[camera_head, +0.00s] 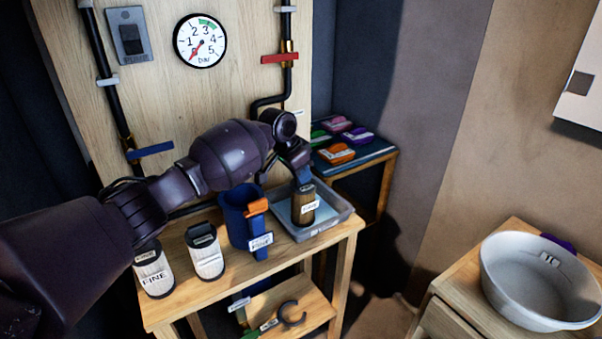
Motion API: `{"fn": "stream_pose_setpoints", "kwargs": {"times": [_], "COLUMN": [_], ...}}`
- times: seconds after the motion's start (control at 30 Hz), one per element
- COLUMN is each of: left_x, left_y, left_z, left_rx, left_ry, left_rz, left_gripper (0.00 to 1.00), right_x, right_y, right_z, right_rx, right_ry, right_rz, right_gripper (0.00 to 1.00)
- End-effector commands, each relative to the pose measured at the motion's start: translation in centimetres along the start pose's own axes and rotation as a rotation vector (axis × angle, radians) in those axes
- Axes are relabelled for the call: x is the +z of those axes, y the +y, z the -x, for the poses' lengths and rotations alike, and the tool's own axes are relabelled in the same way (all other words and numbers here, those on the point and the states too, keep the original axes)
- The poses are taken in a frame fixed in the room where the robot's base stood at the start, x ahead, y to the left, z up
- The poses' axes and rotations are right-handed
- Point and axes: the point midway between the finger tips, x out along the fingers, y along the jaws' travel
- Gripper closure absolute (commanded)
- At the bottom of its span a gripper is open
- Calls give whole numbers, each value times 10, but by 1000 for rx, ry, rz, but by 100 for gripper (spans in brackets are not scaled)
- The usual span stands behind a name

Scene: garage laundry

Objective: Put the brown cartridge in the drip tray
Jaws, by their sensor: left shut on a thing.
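The brown cartridge (304,209) stands about upright at the grey drip tray (328,225), within its outline in the head view. A white label shows on its side. I cannot tell whether its base touches the tray floor. My left gripper (304,180) comes down from above and is shut on the top of the brown cartridge. The arm hides part of the tray's back side. My right gripper is not in view.
On the wooden table (262,272), a blue housing (238,222) with an orange clip stands left of the tray, then two white cartridges (207,252) (153,270). A board with gauge (200,41) and pipes rises behind. A basin (535,285) is at right.

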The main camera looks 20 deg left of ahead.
Motion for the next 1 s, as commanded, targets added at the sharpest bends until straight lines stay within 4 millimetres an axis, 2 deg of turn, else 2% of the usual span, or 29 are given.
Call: {"fn": "stream_pose_setpoints", "kwargs": {"times": [0.07, 0.1, 0.23, 0.5, 0.63, 0.77, 1.0], "left_x": [1, 1, 1, 1, -1, -2, -2], "left_y": [0, 0, 0, 0, 0, 0, 0], "left_z": [-2, -2, -2, -2, 7, 28, 75], "left_rx": [1, 1, 1, 0, -1, -2, -2], "left_ry": [0, 0, -1, 0, 1, 4, 4], "left_rz": [0, 0, 0, 0, 0, 0, -1], "left_gripper": [100, 80, 60, 60, 60, 60, 60], "right_x": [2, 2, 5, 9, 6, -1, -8], "right_y": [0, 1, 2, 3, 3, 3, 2], "right_z": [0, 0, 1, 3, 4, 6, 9], "right_rx": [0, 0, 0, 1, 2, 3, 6], "right_ry": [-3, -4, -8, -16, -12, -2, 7], "right_rz": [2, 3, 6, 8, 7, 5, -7], "right_gripper": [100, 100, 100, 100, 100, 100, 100]}}
